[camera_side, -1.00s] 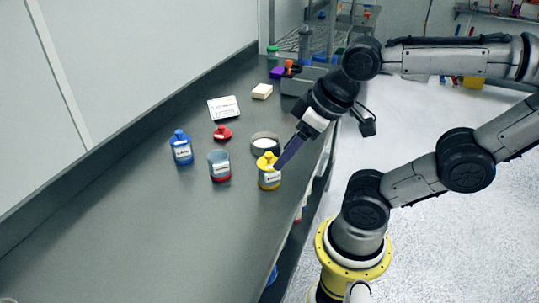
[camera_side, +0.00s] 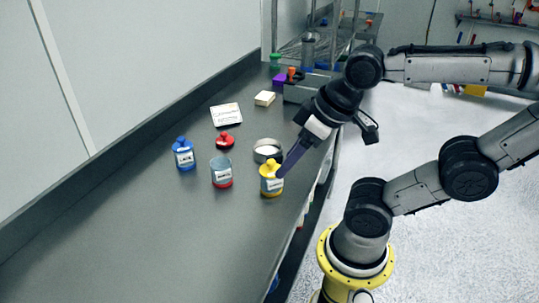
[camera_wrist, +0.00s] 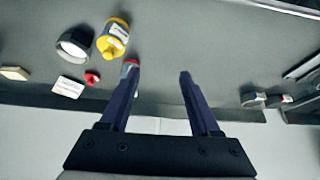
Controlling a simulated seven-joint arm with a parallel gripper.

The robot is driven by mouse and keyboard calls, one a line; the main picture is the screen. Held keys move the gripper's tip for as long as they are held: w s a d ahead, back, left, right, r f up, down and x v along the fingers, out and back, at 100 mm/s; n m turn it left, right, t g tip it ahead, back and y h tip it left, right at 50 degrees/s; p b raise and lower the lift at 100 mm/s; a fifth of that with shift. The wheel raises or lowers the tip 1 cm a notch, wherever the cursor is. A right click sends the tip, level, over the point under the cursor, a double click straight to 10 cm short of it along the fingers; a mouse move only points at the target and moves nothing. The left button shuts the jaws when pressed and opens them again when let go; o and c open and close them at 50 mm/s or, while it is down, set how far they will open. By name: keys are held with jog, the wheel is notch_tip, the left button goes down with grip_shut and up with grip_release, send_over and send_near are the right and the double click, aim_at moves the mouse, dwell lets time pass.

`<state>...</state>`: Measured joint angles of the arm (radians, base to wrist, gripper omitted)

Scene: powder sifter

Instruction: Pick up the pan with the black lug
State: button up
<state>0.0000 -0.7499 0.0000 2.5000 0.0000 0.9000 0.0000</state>
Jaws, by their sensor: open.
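A blue jar (camera_side: 184,157), a clear jar with red base (camera_side: 221,177), a red lid (camera_side: 225,139), a white card (camera_side: 226,115) and a pale block (camera_side: 265,98) stand nearby. The near worktop (camera_side: 130,245) is clear. A wall borders its left side.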

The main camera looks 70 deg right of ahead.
dwell(0.3)
jog(key=w+d+r+m, duration=0.2)
jog(key=w+r+m, duration=0.2)
jog(key=m, duration=0.6)
jog(key=m+g, duration=0.6)
jog(key=m, duration=0.8)
send_over(280, 154)
notch_tip(280, 154, down, 8)
jog(key=f, duration=0.8)
jog(key=shift+a+f, duration=0.1)
jog(key=shift+a, duration=0.15)
jog(key=shift+d+f, duration=0.2)
jog(key=shift+f, duration=1.2)
jog(key=shift+d+f, duration=0.15)
jog(key=shift+f, duration=1.25)
grip_shut()
